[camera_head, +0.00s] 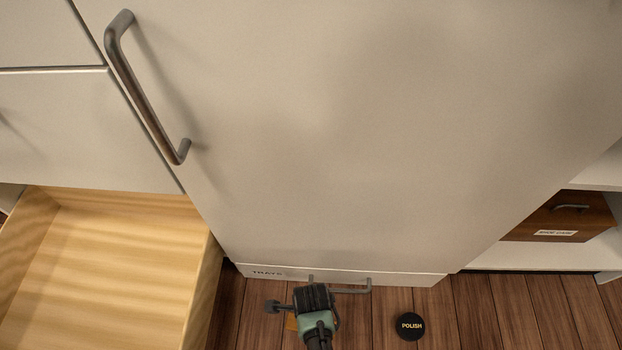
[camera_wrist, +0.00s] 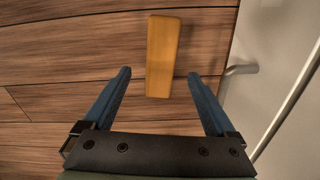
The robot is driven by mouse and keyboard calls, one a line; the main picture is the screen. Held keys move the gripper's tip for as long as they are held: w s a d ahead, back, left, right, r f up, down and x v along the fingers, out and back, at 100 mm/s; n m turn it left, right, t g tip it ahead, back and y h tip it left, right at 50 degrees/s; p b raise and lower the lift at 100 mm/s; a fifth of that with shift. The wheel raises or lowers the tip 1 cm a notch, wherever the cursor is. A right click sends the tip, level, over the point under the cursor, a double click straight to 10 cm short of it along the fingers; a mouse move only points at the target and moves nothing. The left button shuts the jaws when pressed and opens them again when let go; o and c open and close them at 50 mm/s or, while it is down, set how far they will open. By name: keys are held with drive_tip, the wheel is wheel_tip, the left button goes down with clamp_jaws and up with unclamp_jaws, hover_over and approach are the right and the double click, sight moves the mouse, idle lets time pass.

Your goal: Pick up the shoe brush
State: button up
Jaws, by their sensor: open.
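The shoe brush appears as a plain orange-brown wooden block (camera_wrist: 162,55) lying on the wood floor in the wrist view. Its bristles are not visible. In the head view only a small orange piece of it (camera_head: 291,323) shows beside my gripper (camera_head: 314,300), which hides the rest. In the wrist view my gripper (camera_wrist: 159,74) is open, with its two blue fingers apart. The near end of the block lies between the fingertips in the picture, with a gap on each side. The fingers do not touch it. I cannot tell how high they are above the floor.
A low drawer front (camera_head: 420,279) with a bar handle (camera_head: 352,291) is close to my gripper. A black polish tin (camera_head: 410,326) lies on the floor at right. An open, empty wooden drawer (camera_head: 110,275) juts out at left. A brown box (camera_head: 565,215) stands on a shelf.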

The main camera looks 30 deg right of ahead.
sight(291, 321)
drive_tip(key=shift+f+b, duration=2.6)
drive_tip(key=shift+r, duration=0.1)
clamp_jaws()
